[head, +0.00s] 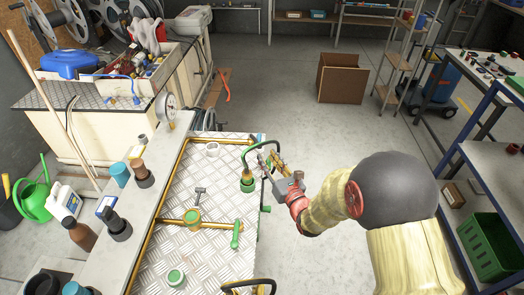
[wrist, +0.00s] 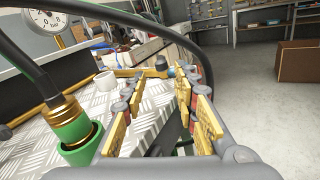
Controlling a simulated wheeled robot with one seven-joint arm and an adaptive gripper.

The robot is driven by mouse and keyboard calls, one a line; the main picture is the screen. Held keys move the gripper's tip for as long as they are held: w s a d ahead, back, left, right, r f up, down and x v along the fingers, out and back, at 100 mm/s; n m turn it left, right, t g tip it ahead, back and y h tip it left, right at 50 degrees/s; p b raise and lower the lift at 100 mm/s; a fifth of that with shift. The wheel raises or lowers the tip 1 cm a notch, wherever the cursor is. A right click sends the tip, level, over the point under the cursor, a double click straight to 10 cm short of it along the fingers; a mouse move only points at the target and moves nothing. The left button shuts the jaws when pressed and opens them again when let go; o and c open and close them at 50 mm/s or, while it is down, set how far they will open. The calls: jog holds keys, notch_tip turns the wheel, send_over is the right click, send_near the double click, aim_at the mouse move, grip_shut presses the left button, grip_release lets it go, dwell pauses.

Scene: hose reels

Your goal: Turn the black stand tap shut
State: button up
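My gripper (head: 274,162) is at the bench's right edge, just right of the fitting. It also shows in the wrist view (wrist: 160,92), its yellow finger pads apart with no object clearly held. Any handle of this tap is hard to make out.
Brass pipes (head: 172,221) cross the bench, with a dark T-handle (head: 199,192) and a green T-handle (head: 236,236). A white ring (head: 212,149) stands near the back. Another black curved pipe (head: 250,282) is at the front. Open floor (head: 320,130) lies right of the bench.

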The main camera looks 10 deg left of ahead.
jog(key=v, duration=0.3)
jog(key=shift+s+d, duration=0.2)
jog(key=shift+s, duration=0.05)
jog(key=shift+c, duration=0.5)
